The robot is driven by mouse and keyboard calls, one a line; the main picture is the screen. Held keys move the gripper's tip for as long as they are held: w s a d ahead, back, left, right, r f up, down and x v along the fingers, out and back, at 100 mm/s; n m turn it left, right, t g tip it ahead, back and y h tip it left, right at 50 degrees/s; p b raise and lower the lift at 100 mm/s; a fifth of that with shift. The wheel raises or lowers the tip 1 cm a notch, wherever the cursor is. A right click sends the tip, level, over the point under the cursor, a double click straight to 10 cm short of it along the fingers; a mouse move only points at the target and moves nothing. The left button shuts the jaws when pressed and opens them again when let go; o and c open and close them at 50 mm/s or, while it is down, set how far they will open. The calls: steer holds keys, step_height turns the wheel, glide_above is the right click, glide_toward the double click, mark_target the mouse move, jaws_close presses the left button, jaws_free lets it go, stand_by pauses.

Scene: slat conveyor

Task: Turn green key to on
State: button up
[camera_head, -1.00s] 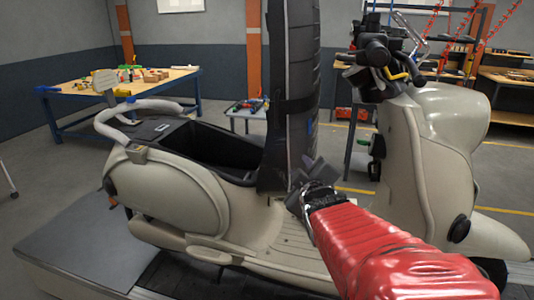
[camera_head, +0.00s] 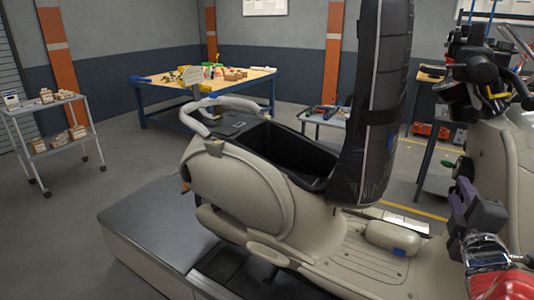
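The green key (camera_head: 461,164) shows small on the inner side of the scooter's front column, at the right of the picture. Its exact setting is too small to read. My gripper (camera_head: 478,200) is at the lower right, just below the key in the picture, and its fingers point up. The two dark fingers look apart, with nothing seen between them. I see no contact between gripper and key. The cream scooter (camera_head: 245,192) stands with its black seat (camera_head: 380,110) tipped upright and the storage bin under it open.
A cream box-like part with a blue mark (camera_head: 388,236) lies by the footboard (camera_head: 360,262). The handlebar (camera_head: 485,70) is above the key. A grey platform (camera_head: 150,238) is at the lower left. A cart (camera_head: 50,130) and blue workbench (camera_head: 205,118) stand behind.

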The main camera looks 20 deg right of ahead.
mark_target(449, 163)
steer(key=shift+d, duration=0.1)
steer(key=shift+x, duration=6.85)
steer(key=shift+c, duration=0.6)
jaws_close()
steer(key=shift+c, duration=2.4)
jaws_free()
jaws_close()
steer(key=shift+f, duration=0.15)
